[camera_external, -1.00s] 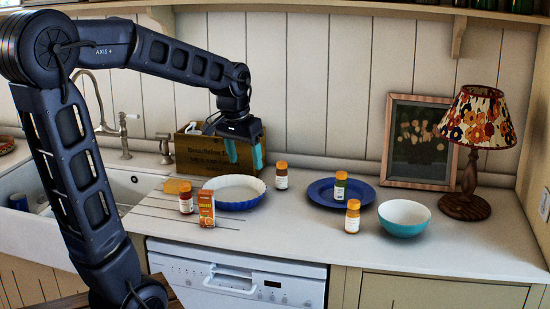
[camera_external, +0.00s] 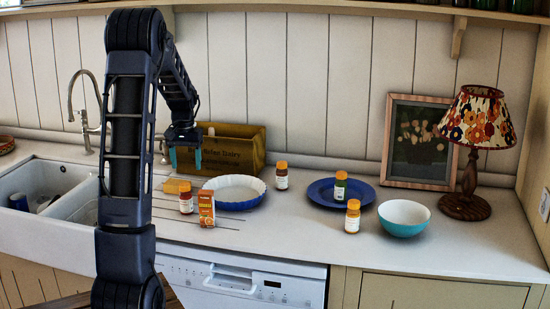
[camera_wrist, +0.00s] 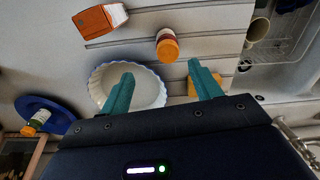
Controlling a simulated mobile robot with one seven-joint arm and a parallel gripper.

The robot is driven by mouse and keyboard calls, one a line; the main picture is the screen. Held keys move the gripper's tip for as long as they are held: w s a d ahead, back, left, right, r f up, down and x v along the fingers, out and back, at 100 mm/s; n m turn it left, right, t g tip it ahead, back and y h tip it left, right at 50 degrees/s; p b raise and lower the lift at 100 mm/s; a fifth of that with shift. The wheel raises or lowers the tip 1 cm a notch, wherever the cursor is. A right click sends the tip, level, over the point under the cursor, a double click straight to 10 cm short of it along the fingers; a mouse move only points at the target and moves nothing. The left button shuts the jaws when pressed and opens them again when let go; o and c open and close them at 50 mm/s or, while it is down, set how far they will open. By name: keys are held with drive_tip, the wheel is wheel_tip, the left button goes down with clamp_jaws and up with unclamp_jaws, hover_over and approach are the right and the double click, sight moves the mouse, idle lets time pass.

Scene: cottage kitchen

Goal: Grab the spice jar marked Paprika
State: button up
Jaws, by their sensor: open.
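Several small spice jars with orange caps stand on the counter, their labels too small to read. A reddish jar (camera_external: 186,203) stands beside an orange carton; it also shows in the wrist view (camera_wrist: 164,35). Another reddish jar (camera_external: 281,183) stands behind, right of the white dish. A green jar (camera_external: 341,192) stands on the blue plate, and a yellow-orange jar (camera_external: 352,223) stands at the front right. I cannot tell which is Paprika. My gripper (camera_external: 185,160) is open and empty, above the back of the counter near the first jar; its teal fingers show in the wrist view (camera_wrist: 160,70).
The orange carton (camera_external: 206,209) and the white fluted dish (camera_external: 236,204) are close to the first reddish jar. A yellow block (camera_external: 176,186) lies behind it. A wooden crate (camera_external: 240,147) stands at the back, the sink (camera_external: 50,220) is left, and a teal bowl (camera_external: 404,229) is right.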

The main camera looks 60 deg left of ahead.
sight(190, 183)
drive_tip(key=shift+s+a+f, duration=0.3)
drive_tip(key=shift+a+f, duration=0.05)
drive_tip(key=shift+a, duration=0.1)
drive_tip(key=shift+f, duration=0.3)
drive_tip(key=shift+s+a+f, duration=0.1)
drive_tip(key=shift+a+f, duration=0.05)
drive_tip(key=shift+f, duration=4.9)
drive_tip(key=c, duration=1.1)
drive_tip(key=shift+r, duration=0.1)
